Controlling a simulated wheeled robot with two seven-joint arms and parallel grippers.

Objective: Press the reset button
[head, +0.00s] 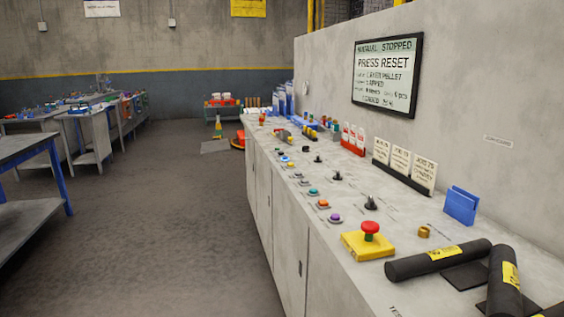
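A long grey console (300,238) runs along the right wall. A row of coloured push buttons lies along its top: a purple button (334,217), an orange button (323,203), a teal button (313,191) and smaller ones farther back. Their labels are too small to read, so I cannot tell which one is reset. A red mushroom button (371,228) stands on a yellow base at the near end. A wall screen (387,75) reads "PRESS RESET" under a line ending in "STOPPED". Neither of my grippers is in view.
Black selector knobs (370,203), a brass fitting (424,231), white cards (404,164), red cards (353,138) and a blue holder (461,205) stand behind the buttons. Black cylinders (438,259) with yellow labels lie at the near right. The floor (170,225) left of the console is clear.

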